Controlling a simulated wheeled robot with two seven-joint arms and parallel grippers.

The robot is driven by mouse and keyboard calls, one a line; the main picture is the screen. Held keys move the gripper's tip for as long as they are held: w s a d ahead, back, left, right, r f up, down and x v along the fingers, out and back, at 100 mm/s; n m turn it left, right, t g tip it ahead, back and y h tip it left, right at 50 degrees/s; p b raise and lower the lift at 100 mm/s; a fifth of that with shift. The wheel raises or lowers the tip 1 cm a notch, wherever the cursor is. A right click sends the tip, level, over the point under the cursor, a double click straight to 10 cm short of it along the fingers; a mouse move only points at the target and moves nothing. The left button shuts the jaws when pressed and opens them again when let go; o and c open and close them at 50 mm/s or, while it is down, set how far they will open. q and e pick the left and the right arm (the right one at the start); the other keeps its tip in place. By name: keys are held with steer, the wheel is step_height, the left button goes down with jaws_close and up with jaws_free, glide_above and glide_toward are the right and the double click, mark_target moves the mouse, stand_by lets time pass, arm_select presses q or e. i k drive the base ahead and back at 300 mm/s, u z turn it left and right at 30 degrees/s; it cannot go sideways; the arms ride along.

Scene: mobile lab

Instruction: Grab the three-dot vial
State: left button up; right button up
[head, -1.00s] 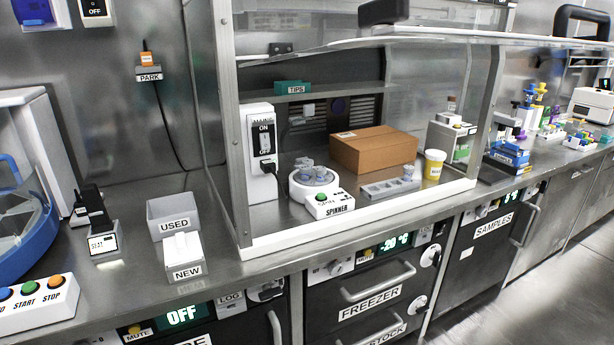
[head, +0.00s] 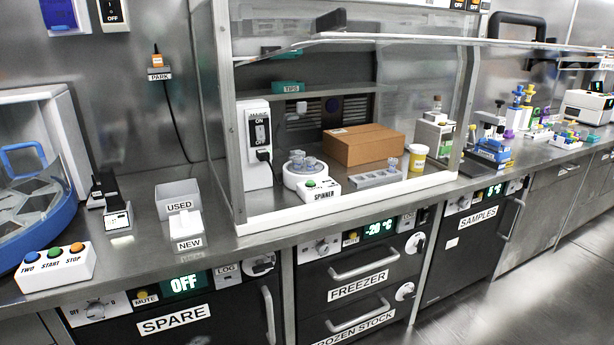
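No vial with three dots can be made out in the head view. Small vials with pale caps sit in the round white spinner (head: 305,172) inside the glass-fronted hood, too small to show any dots. A grey rack (head: 376,179) to the right of the spinner holds what looks like a vial (head: 392,164) at its right end. Neither of my grippers is in view.
A cardboard box (head: 362,145) stands behind the rack, with a yellow-labelled tub (head: 418,158) to its right. The hood's glass front (head: 345,42) is raised. USED (head: 177,198) and NEW (head: 187,229) trays stand left of the hood. Coloured racks (head: 490,150) stand farther right.

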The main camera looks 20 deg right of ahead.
mark_target(297, 160)
steer(key=u, duration=0.6)
steer(key=i, duration=0.75)
steer(key=z, duration=0.65)
